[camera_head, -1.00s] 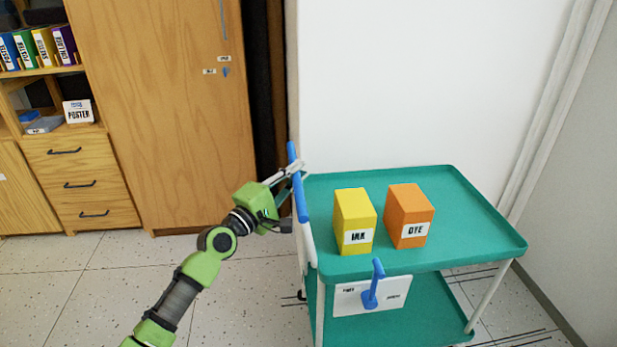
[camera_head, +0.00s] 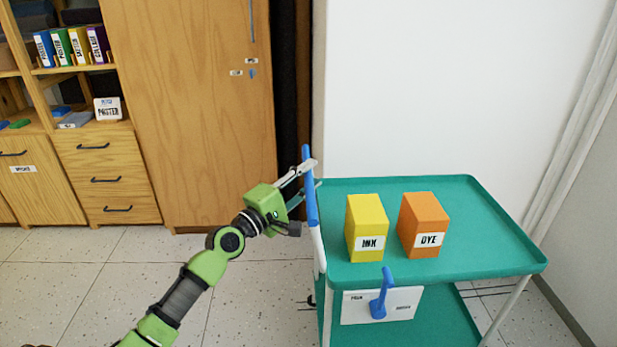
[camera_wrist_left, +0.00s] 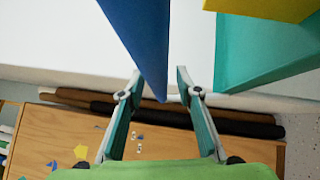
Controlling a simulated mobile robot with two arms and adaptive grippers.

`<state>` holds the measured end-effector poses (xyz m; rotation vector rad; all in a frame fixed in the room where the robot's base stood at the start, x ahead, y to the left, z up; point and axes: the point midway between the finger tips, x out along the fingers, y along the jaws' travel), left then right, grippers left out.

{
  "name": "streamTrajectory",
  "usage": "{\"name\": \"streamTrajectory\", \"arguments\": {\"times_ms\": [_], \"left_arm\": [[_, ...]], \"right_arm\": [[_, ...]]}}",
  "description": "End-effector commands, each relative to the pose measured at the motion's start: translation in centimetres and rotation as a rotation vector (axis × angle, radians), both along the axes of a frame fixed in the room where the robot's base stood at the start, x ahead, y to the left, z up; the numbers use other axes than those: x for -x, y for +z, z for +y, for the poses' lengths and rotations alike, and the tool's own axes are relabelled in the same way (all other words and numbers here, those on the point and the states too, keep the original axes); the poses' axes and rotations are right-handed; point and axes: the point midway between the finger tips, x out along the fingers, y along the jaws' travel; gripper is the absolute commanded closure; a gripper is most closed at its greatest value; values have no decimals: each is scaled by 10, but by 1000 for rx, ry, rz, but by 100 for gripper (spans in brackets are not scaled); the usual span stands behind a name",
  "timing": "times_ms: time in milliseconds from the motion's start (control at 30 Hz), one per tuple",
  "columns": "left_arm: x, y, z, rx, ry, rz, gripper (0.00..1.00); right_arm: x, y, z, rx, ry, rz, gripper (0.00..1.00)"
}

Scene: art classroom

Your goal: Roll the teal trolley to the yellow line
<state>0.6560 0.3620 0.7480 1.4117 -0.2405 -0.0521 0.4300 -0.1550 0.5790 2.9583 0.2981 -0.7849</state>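The teal trolley (camera_head: 490,235) stands at the right against the white wall, upright, with a teal top tray and a lower shelf. Its upright blue handle (camera_head: 307,165) is at its left end and also shows in the left wrist view (camera_wrist_left: 146,42). A second blue handle (camera_head: 380,295) shows by the front panel. No yellow line shows in these frames. My right gripper is not in view.
A yellow INK box (camera_head: 367,229) and an orange DYE box (camera_head: 423,226) stand on the top tray. A wooden cabinet (camera_head: 200,110) and drawers (camera_head: 108,172) line the back left. The speckled floor (camera_head: 110,275) is clear at the left.

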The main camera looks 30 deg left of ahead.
Motion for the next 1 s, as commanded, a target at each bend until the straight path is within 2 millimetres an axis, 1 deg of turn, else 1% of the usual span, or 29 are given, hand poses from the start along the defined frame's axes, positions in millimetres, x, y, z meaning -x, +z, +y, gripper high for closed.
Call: {"name": "streamTrajectory", "arguments": {"times_ms": [233, 367, 900, 1000], "left_arm": [[2, 1, 0, 0, 0, -2, 68], [11, -2, 2, 0, 0, 0, 68], [91, -14, 17, 5, 3, 2, 68], [102, -15, 19, 5, 2, 0, 68]], "right_arm": [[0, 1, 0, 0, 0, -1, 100], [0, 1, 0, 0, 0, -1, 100], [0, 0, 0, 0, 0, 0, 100], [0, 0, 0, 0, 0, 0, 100]]}}
